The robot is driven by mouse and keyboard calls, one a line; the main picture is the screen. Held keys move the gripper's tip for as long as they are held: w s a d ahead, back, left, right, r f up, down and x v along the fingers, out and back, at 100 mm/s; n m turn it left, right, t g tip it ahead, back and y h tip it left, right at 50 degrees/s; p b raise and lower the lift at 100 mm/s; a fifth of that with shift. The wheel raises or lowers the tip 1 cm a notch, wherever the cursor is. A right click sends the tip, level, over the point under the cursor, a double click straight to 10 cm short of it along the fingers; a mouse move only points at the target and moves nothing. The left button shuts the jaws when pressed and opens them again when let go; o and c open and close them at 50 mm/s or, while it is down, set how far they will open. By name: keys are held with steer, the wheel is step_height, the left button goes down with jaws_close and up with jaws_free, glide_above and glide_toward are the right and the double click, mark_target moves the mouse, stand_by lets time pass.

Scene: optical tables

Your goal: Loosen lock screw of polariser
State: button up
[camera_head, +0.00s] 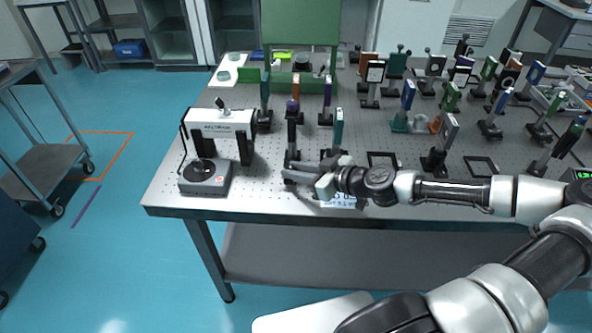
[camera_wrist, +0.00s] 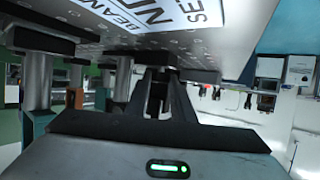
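I cannot tell for certain which mount is the polariser, and no lock screw can be made out. A dark post mount (camera_head: 292,125) with a purple top stands on the optical table just behind my gripper (camera_head: 303,178). A teal-edged mount (camera_head: 337,130) stands to its right. My gripper is low over the front of the table, pointing left. In the wrist view, which looks upside down, its black fingers (camera_wrist: 158,95) are close together with a narrow gap. Whether they hold something is unclear. Metal posts (camera_wrist: 37,82) show left of the fingers there.
A white bridge-shaped device (camera_head: 222,122) and a grey box with a round black top (camera_head: 206,175) stand at left. A printed label (camera_head: 343,201) lies at the table's front edge. Many mounts crowd the right. The perforated table (camera_head: 175,187) is bare at its front left corner.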

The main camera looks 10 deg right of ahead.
jaws_close()
